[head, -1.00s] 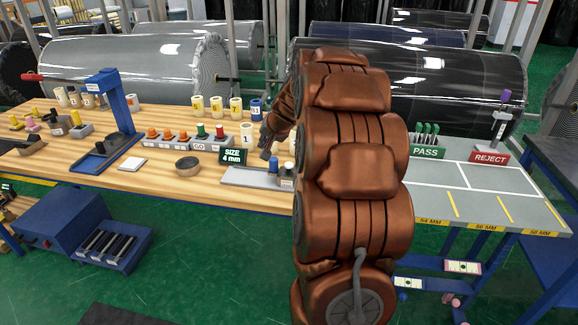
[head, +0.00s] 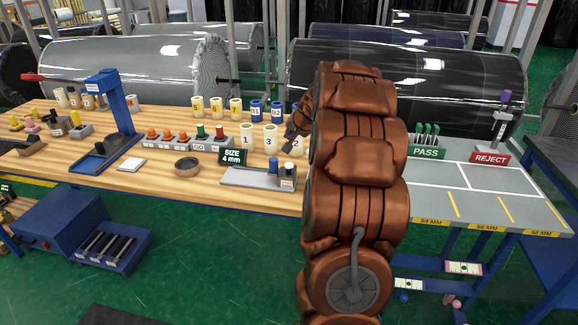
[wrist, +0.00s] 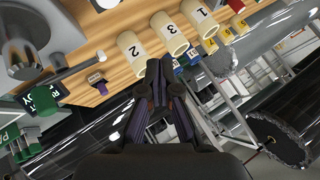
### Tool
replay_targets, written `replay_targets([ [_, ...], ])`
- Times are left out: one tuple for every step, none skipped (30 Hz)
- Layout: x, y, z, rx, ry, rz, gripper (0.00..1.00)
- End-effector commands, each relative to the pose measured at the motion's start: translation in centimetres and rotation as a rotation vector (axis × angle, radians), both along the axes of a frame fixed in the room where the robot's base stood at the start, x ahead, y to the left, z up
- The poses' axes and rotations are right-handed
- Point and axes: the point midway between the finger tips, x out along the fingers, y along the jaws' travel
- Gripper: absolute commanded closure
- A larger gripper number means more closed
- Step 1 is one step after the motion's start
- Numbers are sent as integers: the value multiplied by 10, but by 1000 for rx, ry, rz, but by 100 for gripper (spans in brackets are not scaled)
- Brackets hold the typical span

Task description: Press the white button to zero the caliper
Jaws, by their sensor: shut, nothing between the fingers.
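The caliper (head: 250,179) looks to be the grey flat fixture at the front edge of the wooden table, with two short posts at its right end. The front post has a pale top that may be the white button (head: 288,168); it is too small to be sure. My gripper (head: 290,133) is above and behind the fixture, beside the cream roll marked 2 (head: 293,144), and apart from the posts. In the wrist view my gripper (wrist: 160,82) has its dark fingers together and holds nothing. The button cannot be made out clearly there.
Cream rolls marked 1 (head: 246,136) and 3 (head: 270,137) stand behind the fixture. A "SIZE 4 mm" sign (head: 233,157) and a round bowl (head: 188,167) are left of it. The PASS sign (head: 426,153) and REJECT sign (head: 490,158) are at right.

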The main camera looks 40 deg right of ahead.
Motion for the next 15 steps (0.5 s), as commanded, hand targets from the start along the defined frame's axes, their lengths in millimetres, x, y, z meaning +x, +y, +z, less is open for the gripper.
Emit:
replay_targets([
  [0,0,-7,1,1,1,100],
  [0,0,-9,1,0,0,100],
  [0,0,-13,2,1,0,100],
  [0,0,-17,3,1,0,100],
  [0,0,-20,3,1,0,100],
  [0,0,-25,3,1,0,100],
  [0,0,-28,3,1,0,100],
  [0,0,-32,2,2,0,100],
  [0,0,-37,2,2,0,100],
  [0,0,-41,3,1,-1,100],
  [0,0,-45,3,1,-1,100],
  [0,0,-50,2,1,-1,100],
  [0,0,-53,2,1,-1,100],
  [0,0,-57,2,1,-1,100],
  [0,0,-62,2,1,-1,100],
])
